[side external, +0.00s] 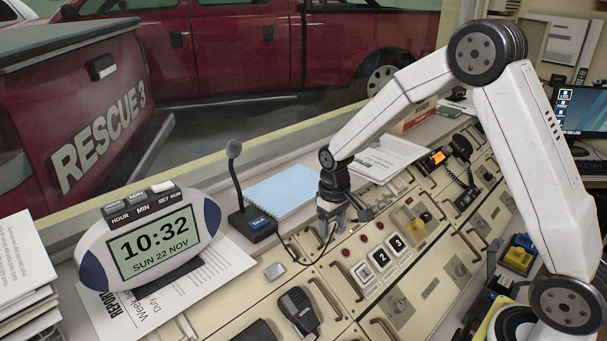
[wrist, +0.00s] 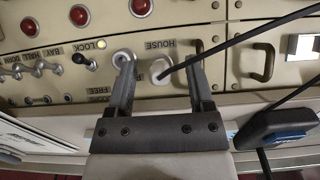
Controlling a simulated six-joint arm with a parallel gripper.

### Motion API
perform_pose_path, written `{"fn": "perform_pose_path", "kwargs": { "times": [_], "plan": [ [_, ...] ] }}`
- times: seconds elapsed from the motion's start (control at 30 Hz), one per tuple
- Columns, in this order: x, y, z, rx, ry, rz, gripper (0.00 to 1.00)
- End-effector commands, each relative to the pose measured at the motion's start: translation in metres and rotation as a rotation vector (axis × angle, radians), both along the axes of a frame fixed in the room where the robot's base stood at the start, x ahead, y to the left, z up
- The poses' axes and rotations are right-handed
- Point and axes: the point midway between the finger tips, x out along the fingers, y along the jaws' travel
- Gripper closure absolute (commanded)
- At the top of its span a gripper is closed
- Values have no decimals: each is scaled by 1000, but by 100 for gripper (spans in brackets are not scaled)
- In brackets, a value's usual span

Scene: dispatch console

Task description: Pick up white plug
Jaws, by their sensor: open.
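In the wrist view, the white plug (wrist: 161,70) is a round, pale end with a thin black cable leaving it. It sits at the panel beneath the upside-down HOUSE label, between my two fingers. My gripper (wrist: 162,66) is open, one finger on either side of the plug, with visible gaps. The left fingertip is close to a silver ring socket (wrist: 124,57). In the side view, my gripper (side external: 333,222) points down low over the console, and I cannot make out the plug clearly there.
A desk microphone (side external: 256,222) and a blue pad (side external: 282,192) stand beside my gripper. Red buttons (side external: 364,239) and numbered keys (side external: 380,259) lie to its right. A small lever (wrist: 82,61) stands left of my fingers. A handheld radio microphone (side external: 299,311) lies in front.

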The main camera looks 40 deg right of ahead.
Motion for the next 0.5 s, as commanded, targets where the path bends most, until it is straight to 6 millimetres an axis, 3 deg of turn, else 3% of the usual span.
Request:
{"fn": "perform_pose_path", "kwargs": {
  "times": [0.33, 0.37, 0.5],
  "plan": [
    [0, 0, 0, 0, 0, 0, 32],
    [0, 0, 0, 0, 0, 0, 36],
    [0, 0, 1, 0, 0, 0, 80]
  ]
}}
